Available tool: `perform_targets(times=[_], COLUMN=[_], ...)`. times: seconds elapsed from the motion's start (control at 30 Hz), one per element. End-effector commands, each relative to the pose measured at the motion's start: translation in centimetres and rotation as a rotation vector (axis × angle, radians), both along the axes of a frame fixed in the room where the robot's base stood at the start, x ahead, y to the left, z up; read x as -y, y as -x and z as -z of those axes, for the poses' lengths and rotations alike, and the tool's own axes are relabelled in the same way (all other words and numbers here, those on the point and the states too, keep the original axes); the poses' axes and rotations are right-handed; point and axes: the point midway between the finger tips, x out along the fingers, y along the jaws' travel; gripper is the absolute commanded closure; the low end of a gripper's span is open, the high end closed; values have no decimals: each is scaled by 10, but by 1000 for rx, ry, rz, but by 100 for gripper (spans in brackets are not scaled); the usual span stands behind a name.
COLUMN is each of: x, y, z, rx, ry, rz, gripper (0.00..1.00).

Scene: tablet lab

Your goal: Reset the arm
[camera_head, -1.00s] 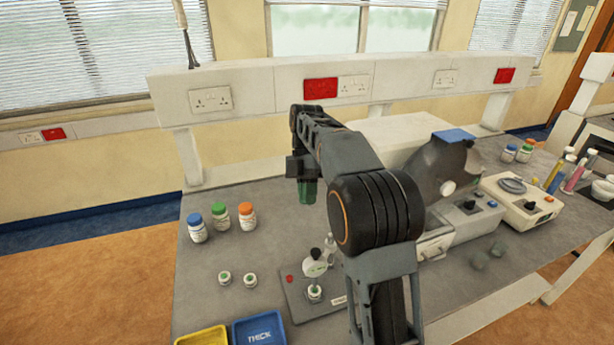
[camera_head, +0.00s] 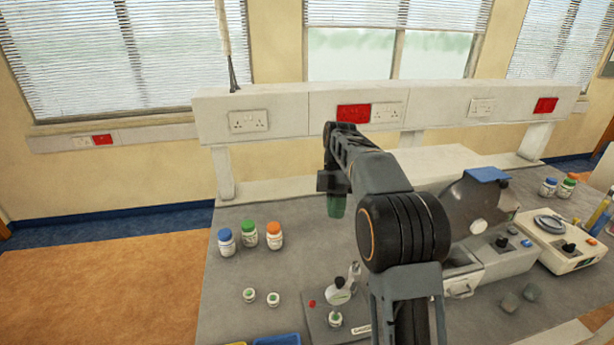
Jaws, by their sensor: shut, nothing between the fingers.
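My arm rises from the lower right of the picture and bends over the bench. My gripper (camera_head: 337,205) hangs from the arm's far end, pointing down, with green fingers. It is shut and empty, in the air above the grey bench (camera_head: 300,205). It is to the right of the bottle with the orange cap (camera_head: 275,235) and behind the small gauge stand (camera_head: 340,295). It touches nothing that I can see. My arm hides part of the bench behind it.
Bottles with blue (camera_head: 226,242) and green (camera_head: 248,234) caps stand at the left. Two small green-topped jars (camera_head: 249,296) sit in front of them. A machine with a grey disc (camera_head: 465,215) and a balance (camera_head: 558,240) stand at the right. A white socket shelf (camera_head: 285,108) runs behind.

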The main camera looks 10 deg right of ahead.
Motion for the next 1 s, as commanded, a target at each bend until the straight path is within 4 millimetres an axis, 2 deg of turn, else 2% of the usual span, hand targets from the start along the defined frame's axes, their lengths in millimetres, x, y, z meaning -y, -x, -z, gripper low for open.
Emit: perform_targets(times=[0.13, 0.23, 0.33, 0.47, 0.57, 0.73, 0.9, 1.0], x=[0, 1, 2, 3, 2, -1, -7, -10], y=[-1, -9, -15, -11, 0, 32, 76, 102], z=[1, 6, 28, 52, 61, 66, 68, 69], rx=[-2, 22, 28, 51, 88, 169, 242, 272], ry=[40, 120, 236, 394, 492, 587, 566, 512], rz=[64, 195, 397, 708, 955, 1395, 1805, 1972], gripper=[100, 100, 100, 100, 100, 100, 100, 100])
